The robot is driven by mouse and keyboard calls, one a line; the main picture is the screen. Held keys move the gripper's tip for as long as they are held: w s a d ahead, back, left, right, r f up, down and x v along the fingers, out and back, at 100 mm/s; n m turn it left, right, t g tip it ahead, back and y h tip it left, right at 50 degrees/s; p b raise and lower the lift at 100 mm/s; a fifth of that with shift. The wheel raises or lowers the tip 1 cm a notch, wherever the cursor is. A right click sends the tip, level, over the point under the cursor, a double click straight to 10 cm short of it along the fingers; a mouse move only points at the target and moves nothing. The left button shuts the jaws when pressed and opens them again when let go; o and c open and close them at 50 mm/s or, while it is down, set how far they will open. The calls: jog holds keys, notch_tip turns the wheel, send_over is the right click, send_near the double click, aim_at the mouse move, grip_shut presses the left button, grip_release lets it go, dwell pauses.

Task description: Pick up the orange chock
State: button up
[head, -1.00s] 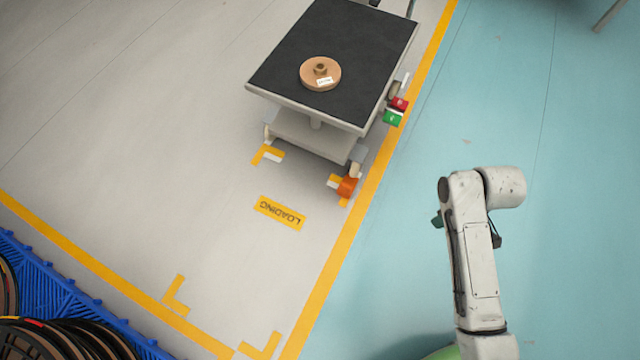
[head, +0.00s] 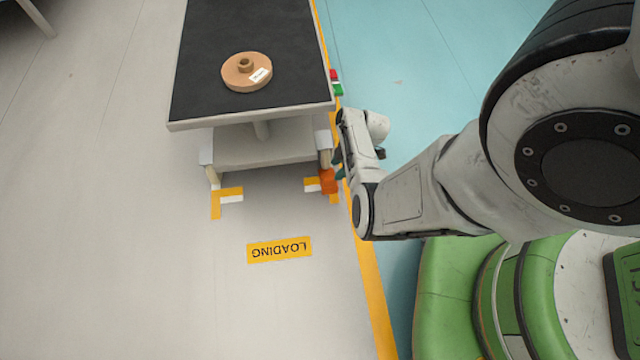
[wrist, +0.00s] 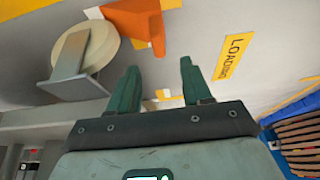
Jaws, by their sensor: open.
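The orange chock (head: 328,181) sits on the floor at the cart's near right wheel in the head view. In the wrist view the orange chock (wrist: 137,22) shows at the top, beyond the fingertips and beside a pale caster wheel (wrist: 84,47). My gripper (wrist: 160,72) has two green fingers, spread apart with nothing between them. In the head view my arm's end hides most of the gripper, just right of the chock. The fingers do not appear to touch the chock.
A yellow LOADING label (head: 279,250) lies on open grey floor. A blue pallet (wrist: 290,110) with stacked reels shows in the wrist view.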

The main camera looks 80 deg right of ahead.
aim_at(331, 178)
jog(key=b+x, duration=0.1)
jog(key=x, duration=0.2)
jog(key=shift+f, duration=0.15)
jog(key=shift+s+d+b+x, duration=0.1)
jog(key=shift+b+x, duration=0.95)
jog(key=shift+x, duration=0.25)
jog(key=shift+s+d+b+x, duration=0.15)
jog(key=shift+b+x, duration=0.85)
jog(key=shift+x, duration=0.35)
jog(key=shift+f, duration=0.1)
jog(key=shift+c, duration=0.2)
grip_shut()
